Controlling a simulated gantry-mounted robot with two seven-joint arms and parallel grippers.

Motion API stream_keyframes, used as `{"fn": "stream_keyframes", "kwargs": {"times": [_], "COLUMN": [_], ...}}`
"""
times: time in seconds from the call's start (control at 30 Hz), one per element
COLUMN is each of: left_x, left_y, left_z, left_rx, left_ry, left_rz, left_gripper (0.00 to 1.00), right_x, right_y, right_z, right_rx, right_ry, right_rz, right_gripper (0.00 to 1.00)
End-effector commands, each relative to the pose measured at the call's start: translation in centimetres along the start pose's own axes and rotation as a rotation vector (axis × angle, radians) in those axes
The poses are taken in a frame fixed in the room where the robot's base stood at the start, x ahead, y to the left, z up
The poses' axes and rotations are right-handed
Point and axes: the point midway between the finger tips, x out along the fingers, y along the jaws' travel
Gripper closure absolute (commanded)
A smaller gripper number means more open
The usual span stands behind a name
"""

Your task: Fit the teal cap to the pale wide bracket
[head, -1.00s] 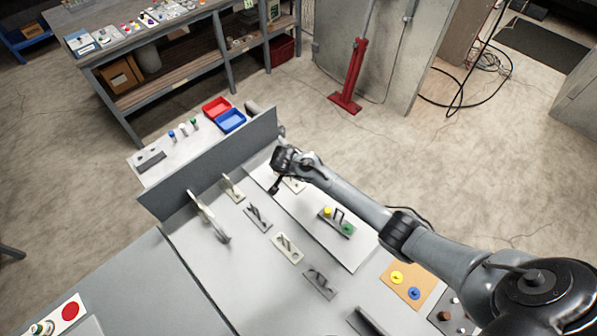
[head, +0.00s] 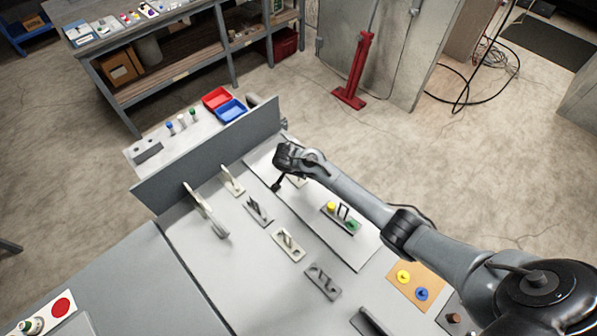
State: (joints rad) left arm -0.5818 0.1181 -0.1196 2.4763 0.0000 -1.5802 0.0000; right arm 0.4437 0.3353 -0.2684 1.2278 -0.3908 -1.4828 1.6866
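My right gripper (head: 277,186) hangs over the upper end of the light board, in front of a pale bracket (head: 300,181) that it partly hides. Its fingers are too small and dark to tell open from shut, and I see nothing clearly held. Another pale bracket (head: 288,244) lies on the grey table, and a smaller pale one (head: 231,181) lies farther up. I cannot tell which is the wide one. A green cap (head: 352,225) and a yellow cap (head: 331,207) are on a dark bracket on the board. No cap looks clearly teal. My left gripper is out of view.
Dark brackets (head: 322,282) lie on the grey table (head: 215,268). A grey upright panel (head: 205,155) closes its far side; small caps, a red tray (head: 216,98) and a blue tray (head: 231,110) are behind it. An orange pad (head: 414,286) is at right.

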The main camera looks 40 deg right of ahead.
Motion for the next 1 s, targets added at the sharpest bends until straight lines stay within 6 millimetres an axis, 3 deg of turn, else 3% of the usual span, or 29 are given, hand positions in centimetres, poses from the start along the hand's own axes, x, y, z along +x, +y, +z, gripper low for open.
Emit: {"fn": "stream_keyframes", "kwargs": {"times": [1.0], "left_x": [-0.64], "left_y": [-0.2], "left_z": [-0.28], "left_rx": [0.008], "left_ry": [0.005], "left_rz": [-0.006], "left_gripper": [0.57], "right_x": [0.05], "right_y": [-0.03], "right_z": [0.58], "right_rx": [-0.001], "right_ry": [-0.001], "right_rz": [-0.001], "right_gripper": [1.0]}}
